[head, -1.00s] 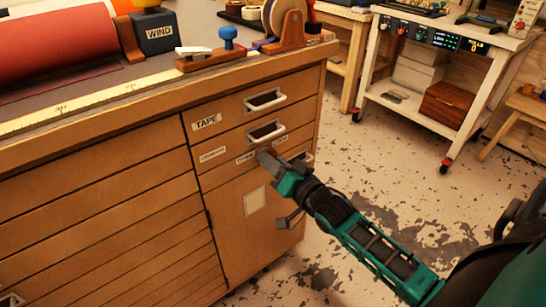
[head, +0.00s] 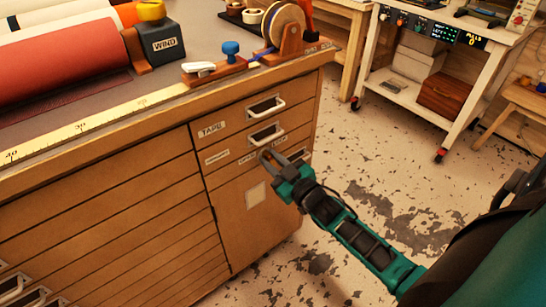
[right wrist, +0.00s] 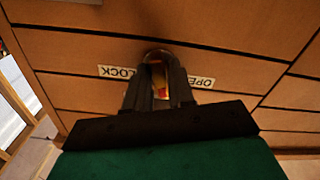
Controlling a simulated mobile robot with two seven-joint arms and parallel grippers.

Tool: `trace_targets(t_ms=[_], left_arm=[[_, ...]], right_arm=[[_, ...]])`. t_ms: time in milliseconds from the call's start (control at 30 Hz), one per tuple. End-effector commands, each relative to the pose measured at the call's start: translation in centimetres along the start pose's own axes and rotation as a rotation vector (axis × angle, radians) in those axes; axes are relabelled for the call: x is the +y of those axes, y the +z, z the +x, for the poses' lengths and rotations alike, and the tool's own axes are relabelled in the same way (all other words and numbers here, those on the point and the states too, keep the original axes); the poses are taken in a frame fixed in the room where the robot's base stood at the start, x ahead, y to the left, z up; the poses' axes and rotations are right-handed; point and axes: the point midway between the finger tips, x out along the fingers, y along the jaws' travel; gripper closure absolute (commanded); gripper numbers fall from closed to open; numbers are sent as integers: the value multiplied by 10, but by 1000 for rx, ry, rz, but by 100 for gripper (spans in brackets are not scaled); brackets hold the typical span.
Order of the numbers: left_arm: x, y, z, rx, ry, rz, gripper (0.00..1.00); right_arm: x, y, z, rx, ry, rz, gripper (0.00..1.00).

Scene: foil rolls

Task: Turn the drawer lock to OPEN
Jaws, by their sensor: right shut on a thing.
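The drawer lock (right wrist: 157,68) shows in the right wrist view as a small round part with red and yellow on it, between the LOCK label (right wrist: 118,72) and the OPEN label (right wrist: 202,82). My right gripper (right wrist: 159,88) is shut on the lock's knob, and its fingers hide most of it. Which label the knob points to cannot be told. In the head view, my right gripper (head: 268,157) reaches the cabinet front (head: 230,193) just below the second drawer handle (head: 267,134), and covers the lock. My left gripper is out of view.
Another drawer handle (head: 266,106) sits above, beside the TAPE label (head: 211,129). The bench top holds a red roll (head: 64,50), a WIND box (head: 160,40) and a tape dispenser (head: 285,30). Speckled floor (head: 385,185) is open to the right, before a wheeled cart (head: 445,80).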

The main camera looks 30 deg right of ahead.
Motion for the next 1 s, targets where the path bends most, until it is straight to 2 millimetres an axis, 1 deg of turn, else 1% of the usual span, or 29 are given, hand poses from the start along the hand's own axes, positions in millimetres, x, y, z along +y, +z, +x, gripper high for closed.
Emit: trace_targets(t_ms=[33, 200, 500, 700, 1000], left_arm=[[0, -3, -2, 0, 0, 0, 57], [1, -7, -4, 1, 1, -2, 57], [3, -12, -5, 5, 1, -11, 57], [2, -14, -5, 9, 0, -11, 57], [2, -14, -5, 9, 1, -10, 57]], right_arm=[[0, -2, 0, 1, 0, -43, 100], [1, -2, 0, 2, 1, -189, 100], [0, -1, 1, 2, 1, -381, 100], [0, -1, 1, 3, 1, -448, 100], [0, -1, 1, 3, 1, -477, 100]])
